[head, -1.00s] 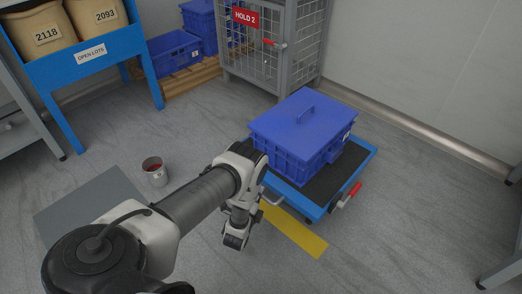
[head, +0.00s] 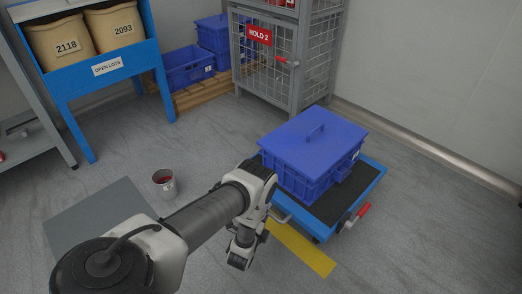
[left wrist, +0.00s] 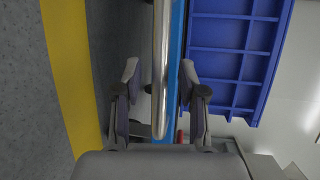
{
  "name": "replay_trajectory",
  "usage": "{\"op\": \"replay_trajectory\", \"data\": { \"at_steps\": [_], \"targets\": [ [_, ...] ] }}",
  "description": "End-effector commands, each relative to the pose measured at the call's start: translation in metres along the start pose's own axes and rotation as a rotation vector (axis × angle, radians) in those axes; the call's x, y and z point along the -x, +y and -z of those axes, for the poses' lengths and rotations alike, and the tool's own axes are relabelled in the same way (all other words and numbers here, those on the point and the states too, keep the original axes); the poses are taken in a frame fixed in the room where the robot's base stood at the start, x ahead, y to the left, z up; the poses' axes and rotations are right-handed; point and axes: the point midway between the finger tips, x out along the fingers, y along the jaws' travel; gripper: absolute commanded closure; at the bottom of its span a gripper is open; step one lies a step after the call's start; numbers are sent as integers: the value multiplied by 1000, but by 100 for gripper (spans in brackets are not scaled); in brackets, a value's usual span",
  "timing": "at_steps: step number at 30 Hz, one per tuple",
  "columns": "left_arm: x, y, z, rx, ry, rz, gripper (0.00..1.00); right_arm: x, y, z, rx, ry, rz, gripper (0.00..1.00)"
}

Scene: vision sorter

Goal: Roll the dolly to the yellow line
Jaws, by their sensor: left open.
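The dolly (head: 373,187) is a low blue platform with a black top and a red lever at its near right corner. It carries a lidded blue bin (head: 310,140). A metal handle (head: 281,215) sticks out at its near left side. The yellow line (head: 305,249) lies on the floor just in front of the dolly. My left gripper (head: 241,258) is low beside the handle. In the left wrist view the gripper (left wrist: 159,72) is open, with its fingers on either side of the metal handle bar (left wrist: 160,45). Whether they touch it I cannot tell. My right gripper is not in view.
A wire cage marked HOLD 2 (head: 270,70) stands behind the dolly. A blue rack (head: 105,75) holds sacks at the back left. Open floor lies right of the yellow line.

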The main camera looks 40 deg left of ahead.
Motion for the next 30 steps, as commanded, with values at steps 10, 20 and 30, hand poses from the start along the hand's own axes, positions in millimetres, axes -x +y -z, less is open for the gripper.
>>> {"op": "replay_trajectory", "data": {
  "at_steps": [10, 20, 30],
  "targets": [
    [83, 1, 0, -1, 1, -6, 59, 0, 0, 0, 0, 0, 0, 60],
    [112, 0, 0, 0, 1, -1, 59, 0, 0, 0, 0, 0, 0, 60],
    [112, 0, 0, 0, 0, -1, 59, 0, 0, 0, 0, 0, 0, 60]
  ]
}}
